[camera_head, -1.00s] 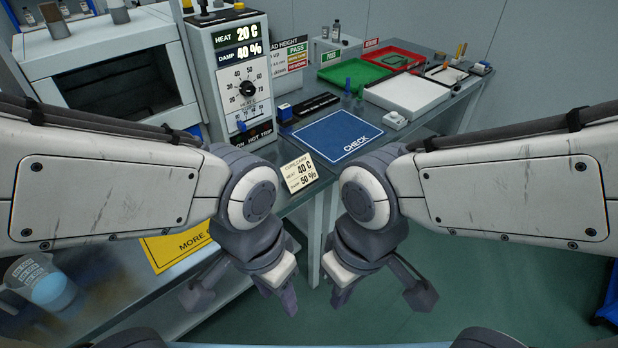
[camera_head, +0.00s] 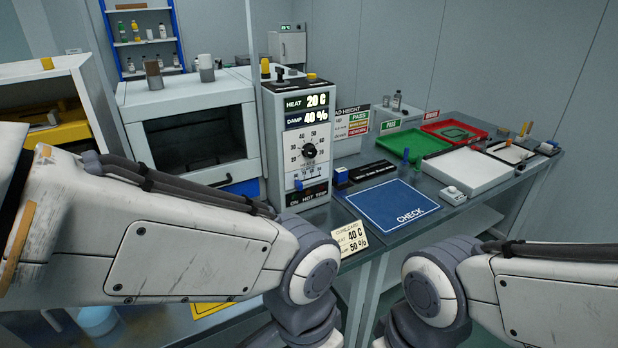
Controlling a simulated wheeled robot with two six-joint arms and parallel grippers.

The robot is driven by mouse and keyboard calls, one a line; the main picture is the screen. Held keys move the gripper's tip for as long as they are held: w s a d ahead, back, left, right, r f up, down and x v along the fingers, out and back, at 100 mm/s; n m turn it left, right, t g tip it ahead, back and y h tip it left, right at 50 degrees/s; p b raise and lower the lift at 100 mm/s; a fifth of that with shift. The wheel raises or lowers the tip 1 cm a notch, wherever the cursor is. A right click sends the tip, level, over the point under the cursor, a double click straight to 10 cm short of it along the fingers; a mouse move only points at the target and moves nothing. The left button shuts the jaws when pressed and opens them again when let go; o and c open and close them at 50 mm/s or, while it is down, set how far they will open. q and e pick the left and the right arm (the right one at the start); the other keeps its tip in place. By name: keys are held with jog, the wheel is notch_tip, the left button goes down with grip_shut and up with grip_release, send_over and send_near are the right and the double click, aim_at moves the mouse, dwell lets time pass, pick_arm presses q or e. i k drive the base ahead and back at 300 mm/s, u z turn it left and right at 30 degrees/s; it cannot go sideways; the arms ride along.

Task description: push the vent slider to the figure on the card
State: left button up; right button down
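The control panel (camera_head: 281,140) stands at the middle left, with a display reading HEAT 20 C and DAMP 40 %. A black dial (camera_head: 310,150) sits on its face. Below it is a small slider with a blue knob (camera_head: 299,185), near the left end of a scale too small to read. The card (camera_head: 350,240) leans at the bench's front edge and reads 40 C and 50 %. My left arm passes in front of the bench, left of the card, and my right arm is at lower right. Both grippers are below the picture's edge.
A blue CHECK mat (camera_head: 390,208) lies right of the panel. A chamber with a dark window (camera_head: 195,140) stands left of the panel. A yellow sign (camera_head: 208,309) shows below my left arm.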

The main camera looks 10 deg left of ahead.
aim_at(299, 184)
jog(key=u, duration=0.05)
jog(key=k, duration=0.65)
jog(key=u, duration=0.75)
jog(key=i, duration=0.95)
jog(key=z, duration=0.1)
